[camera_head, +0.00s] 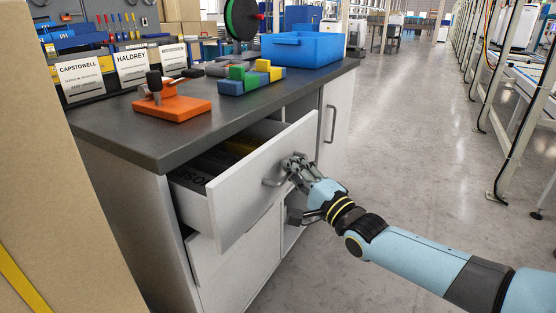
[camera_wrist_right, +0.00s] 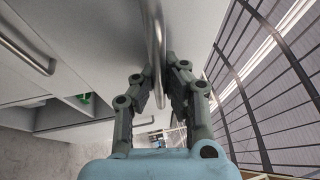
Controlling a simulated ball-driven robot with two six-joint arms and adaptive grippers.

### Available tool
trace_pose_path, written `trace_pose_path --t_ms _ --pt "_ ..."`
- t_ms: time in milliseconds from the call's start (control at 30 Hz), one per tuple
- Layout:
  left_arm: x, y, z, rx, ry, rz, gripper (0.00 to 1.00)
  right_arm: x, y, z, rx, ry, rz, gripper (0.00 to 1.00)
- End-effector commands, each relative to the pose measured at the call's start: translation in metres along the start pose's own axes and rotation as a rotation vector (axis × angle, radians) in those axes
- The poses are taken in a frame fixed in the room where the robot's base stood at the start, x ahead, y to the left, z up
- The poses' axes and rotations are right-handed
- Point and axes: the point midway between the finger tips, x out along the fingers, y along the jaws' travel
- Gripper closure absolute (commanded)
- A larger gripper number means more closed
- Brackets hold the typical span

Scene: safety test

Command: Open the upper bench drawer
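The upper bench drawer (camera_head: 250,185) stands pulled out from the bench (camera_head: 150,145), and its inside shows. Its front is light grey with a metal bar handle (camera_head: 272,183). My right gripper (camera_head: 297,168) is at this handle, its fingers closed around the bar. In the right wrist view the handle bar (camera_wrist_right: 155,30) runs between the two fingers of my right gripper (camera_wrist_right: 160,75), which sit close on both sides. Part of the handle is hidden by the fingers in the head view. My left gripper is not in view.
A dark lettered item (camera_head: 192,178) lies in the drawer. On the benchtop are an orange fixture (camera_head: 172,105), coloured blocks (camera_head: 250,78), a blue bin (camera_head: 303,50) and name cards (camera_head: 132,66). A cardboard surface (camera_head: 50,160) stands at left.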

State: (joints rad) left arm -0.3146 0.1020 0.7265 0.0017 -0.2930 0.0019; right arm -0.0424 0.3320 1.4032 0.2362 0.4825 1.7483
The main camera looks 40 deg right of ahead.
Motion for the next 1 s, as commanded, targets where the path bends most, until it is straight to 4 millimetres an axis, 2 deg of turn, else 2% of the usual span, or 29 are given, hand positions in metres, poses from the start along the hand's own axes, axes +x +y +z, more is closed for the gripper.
trace_pose_path --t_ms 33,267,467,600,800,1000 --pt "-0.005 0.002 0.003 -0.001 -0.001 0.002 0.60 -0.013 -0.002 -0.005 0.001 0.002 0.011 1.00" --pt "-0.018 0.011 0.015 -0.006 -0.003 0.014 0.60 -0.068 -0.013 -0.027 0.002 0.002 0.013 1.00" --pt "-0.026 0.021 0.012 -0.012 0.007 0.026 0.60 -0.116 -0.022 -0.048 0.002 0.002 0.012 1.00" --pt "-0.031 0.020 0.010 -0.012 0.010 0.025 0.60 -0.146 -0.028 -0.059 0.002 0.002 0.012 1.00" --pt "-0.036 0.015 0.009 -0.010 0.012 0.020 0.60 -0.176 -0.033 -0.072 0.002 0.003 0.012 1.00" --pt "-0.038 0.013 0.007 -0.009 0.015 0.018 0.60 -0.193 -0.036 -0.079 0.004 0.003 0.010 1.00"
